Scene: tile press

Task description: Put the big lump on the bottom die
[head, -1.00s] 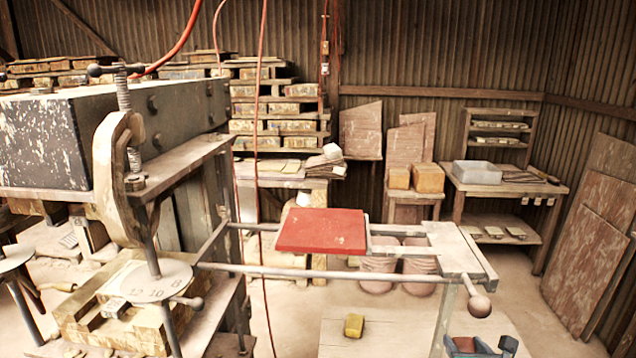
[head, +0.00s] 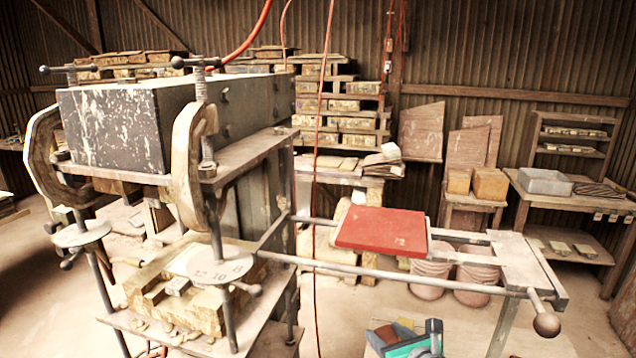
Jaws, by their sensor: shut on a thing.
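I cannot tell whether the lump is clear of that surface. The bottom die (head: 192,312) appears to be the tan, worn block low in the press at left, far left of my gripper. Press posts and round plates partly cover it.
A dark press block (head: 115,130) with clamps hangs above the die. A rail with a ball end (head: 546,325) and a red board (head: 382,232) stand between press and right side. A hose (head: 315,200) hangs in front. Clay blocks (head: 490,185) sit on a stool behind.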

